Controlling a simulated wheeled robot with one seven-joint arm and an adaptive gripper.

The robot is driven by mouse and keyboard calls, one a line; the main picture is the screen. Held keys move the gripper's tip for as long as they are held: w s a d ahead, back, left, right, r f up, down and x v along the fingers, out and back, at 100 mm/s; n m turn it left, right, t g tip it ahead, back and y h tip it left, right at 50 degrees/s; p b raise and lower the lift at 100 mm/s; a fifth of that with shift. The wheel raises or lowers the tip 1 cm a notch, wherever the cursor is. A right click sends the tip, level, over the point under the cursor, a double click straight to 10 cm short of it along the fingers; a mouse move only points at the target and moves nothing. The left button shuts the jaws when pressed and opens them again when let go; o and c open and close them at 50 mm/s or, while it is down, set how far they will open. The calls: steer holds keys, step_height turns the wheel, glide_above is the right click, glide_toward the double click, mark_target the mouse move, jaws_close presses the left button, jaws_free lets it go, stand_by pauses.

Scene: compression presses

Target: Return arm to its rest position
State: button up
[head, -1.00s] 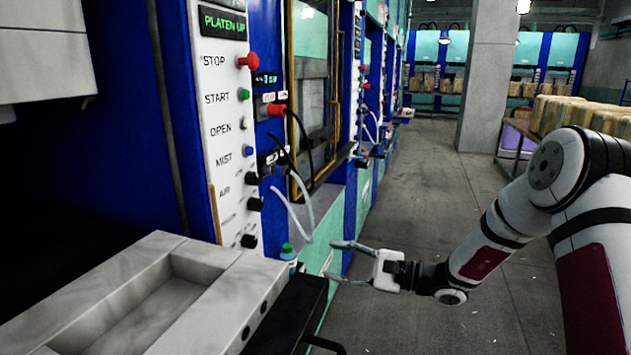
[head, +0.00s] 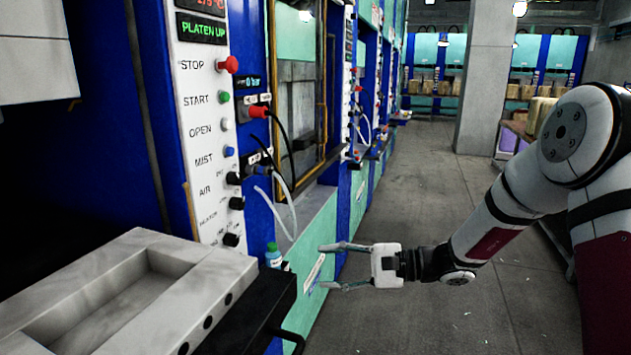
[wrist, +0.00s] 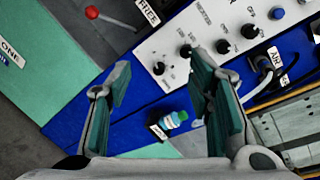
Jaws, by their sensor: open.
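My gripper (head: 335,267) is open and empty in the head view. It points left over the aisle floor, with the press fronts behind it. My arm comes in from the right edge, bent at a large joint. In the wrist view my gripper (wrist: 160,95) shows two fingers spread wide with nothing between them but background.
A white control panel (head: 208,130) with buttons and knobs is on the near press at left. A pale mold block (head: 60,312) sits on the dark ledge at lower left. The aisle floor (head: 430,185) is clear. A concrete pillar (head: 485,75) stands farther back.

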steer(key=s+d+r+n+g+h, duration=0.1)
steer(key=s+r+n+g+h, duration=0.2)
steer(key=s, duration=0.5)
steer(key=s+r+n+h, duration=0.3)
steer(key=s+h, duration=0.1)
steer(key=s, duration=0.4)
steer(key=s+d+r+n+t+h, duration=0.2)
steer(key=s+d+h, duration=0.2)
steer(key=s+d, duration=0.3)
steer(key=s+d+r+n+t+h, duration=0.2)
steer(key=s+d+r+t+h, duration=0.1)
steer(key=s+d+h, duration=0.2)
steer(key=s+d, duration=0.2)
steer(key=shift+s+d, duration=0.15)
steer(key=shift+d, duration=0.15)
